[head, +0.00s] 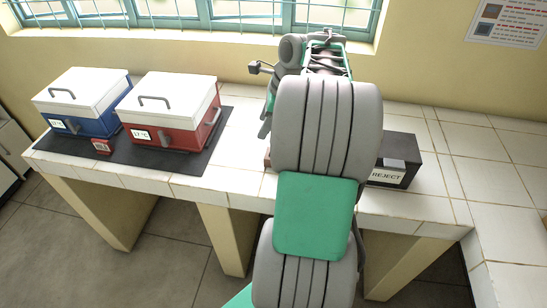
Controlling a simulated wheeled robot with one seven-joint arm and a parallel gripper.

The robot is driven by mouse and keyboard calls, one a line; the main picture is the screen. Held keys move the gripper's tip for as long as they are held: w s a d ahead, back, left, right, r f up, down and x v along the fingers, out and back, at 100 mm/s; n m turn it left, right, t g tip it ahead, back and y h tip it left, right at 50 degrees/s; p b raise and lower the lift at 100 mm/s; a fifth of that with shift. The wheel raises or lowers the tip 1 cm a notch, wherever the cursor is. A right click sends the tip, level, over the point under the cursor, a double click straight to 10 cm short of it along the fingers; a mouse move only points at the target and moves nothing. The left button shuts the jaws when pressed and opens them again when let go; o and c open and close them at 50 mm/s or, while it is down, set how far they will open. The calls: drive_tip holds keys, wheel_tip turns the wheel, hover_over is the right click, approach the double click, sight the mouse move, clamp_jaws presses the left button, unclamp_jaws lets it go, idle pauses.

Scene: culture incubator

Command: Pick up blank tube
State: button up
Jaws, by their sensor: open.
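No blank tube can be made out in the head view. My arm rises through the middle of the picture and covers part of the counter. My gripper (267,122) is over the counter, to the left of the arm's large grey link. It is open, but its fingertips are largely hidden, so I cannot tell what lies between or below them.
A blue box (92,123) and a red box (170,130), both white-lidded, stand on a dark mat (205,150) at left. A dark box labelled REJECT (405,160) is right of my arm. A brown edge (267,159) shows beside the arm. The tiled counter's right (480,160) is clear.

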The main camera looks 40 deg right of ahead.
drive_tip(key=s+d+f+m, duration=0.2)
drive_tip(key=d+m, duration=0.2)
drive_tip(key=d, duration=0.1)
drive_tip(key=b+x, duration=0.1)
drive_tip(key=x, duration=0.7)
drive_tip(key=shift+s, duration=0.1)
clamp_jaws()
